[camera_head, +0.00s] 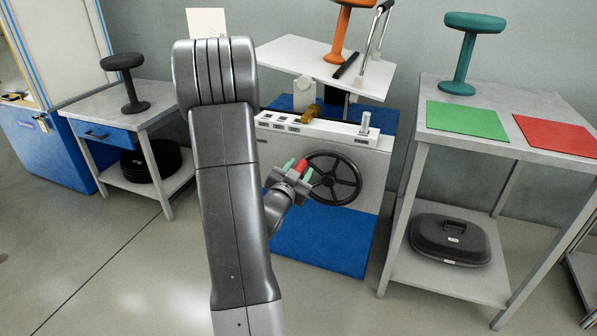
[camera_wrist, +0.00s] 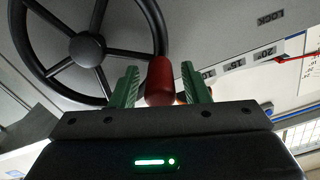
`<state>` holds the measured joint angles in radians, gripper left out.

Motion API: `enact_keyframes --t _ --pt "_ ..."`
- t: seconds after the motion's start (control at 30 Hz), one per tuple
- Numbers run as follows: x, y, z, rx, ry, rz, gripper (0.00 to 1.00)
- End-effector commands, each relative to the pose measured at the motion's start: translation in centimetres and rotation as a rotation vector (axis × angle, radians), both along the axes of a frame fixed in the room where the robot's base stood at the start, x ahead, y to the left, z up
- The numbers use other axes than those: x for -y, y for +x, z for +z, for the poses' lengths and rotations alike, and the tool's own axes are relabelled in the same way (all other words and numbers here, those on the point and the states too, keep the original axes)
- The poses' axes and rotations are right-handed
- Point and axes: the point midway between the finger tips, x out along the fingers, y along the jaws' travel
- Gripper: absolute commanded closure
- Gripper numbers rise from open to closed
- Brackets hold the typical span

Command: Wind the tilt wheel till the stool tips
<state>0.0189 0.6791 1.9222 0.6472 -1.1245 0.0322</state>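The black tilt wheel (camera_head: 334,179) is on the front of a grey and blue machine, and its rim and spokes show in the wrist view (camera_wrist: 88,49). Its red handle (camera_wrist: 159,82) sticks out at the rim. My gripper (camera_head: 299,167) is at the handle, its green fingers on either side of it. In the wrist view my gripper (camera_wrist: 160,88) shows small gaps between fingers and handle, so it looks open around it. An orange stool (camera_head: 353,18) stands on the white plate (camera_head: 310,60) above; its top is cut off by the frame.
A table at right holds a teal stool (camera_head: 468,50), a green mat (camera_head: 466,121) and a red mat (camera_head: 558,136); a black case (camera_head: 450,240) lies below. A dark stool (camera_head: 127,80) stands on the left table. A angle scale (camera_wrist: 236,63) shows beside the wheel.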

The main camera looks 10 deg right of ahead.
Motion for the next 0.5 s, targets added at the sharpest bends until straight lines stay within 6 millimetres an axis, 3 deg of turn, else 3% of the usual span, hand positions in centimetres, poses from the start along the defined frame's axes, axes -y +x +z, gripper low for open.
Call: enact_keyframes --t 0.33,0.5 --pt "-0.1 -0.2 0.0 -0.001 -0.001 0.000 0.54" --pt "-1.3 -1.8 0.0 -0.003 0.000 0.003 0.54"
